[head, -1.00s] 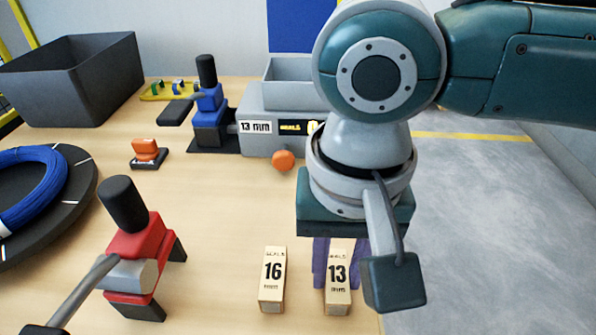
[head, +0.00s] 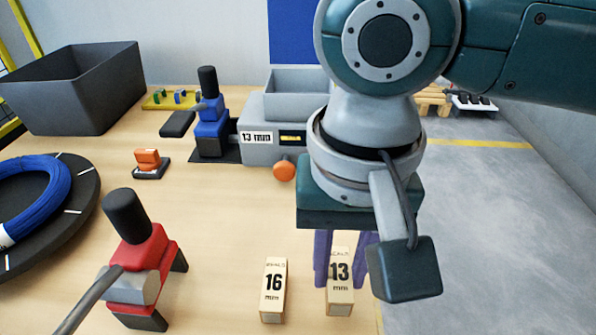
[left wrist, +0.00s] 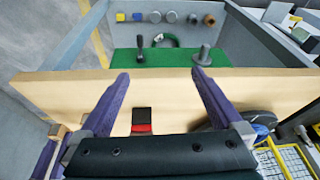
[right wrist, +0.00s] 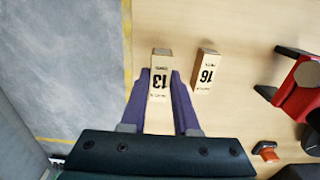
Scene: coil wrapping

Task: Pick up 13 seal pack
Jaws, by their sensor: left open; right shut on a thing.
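The 13 seal pack (head: 341,295) is a small pale wooden-looking box marked 13 mm near the table's front right edge. It also shows in the right wrist view (right wrist: 159,90). My right gripper (right wrist: 160,76) is shut on it, with one purple finger along each side. I cannot tell whether the pack is clear of the table. A similar box marked 16 mm (head: 274,290) stands to its left, apart from my fingers. My left gripper (left wrist: 161,76) is open and empty in the left wrist view, its fingers wide apart.
A red hand tool (head: 140,260) stands left of the boxes. A blue tool (head: 210,130) and a grey 13 mm bin (head: 262,145) stand behind. An orange stamp (head: 149,162) and a blue coil (head: 40,200) on a dark disc lie left. The table ends just right of the packs.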

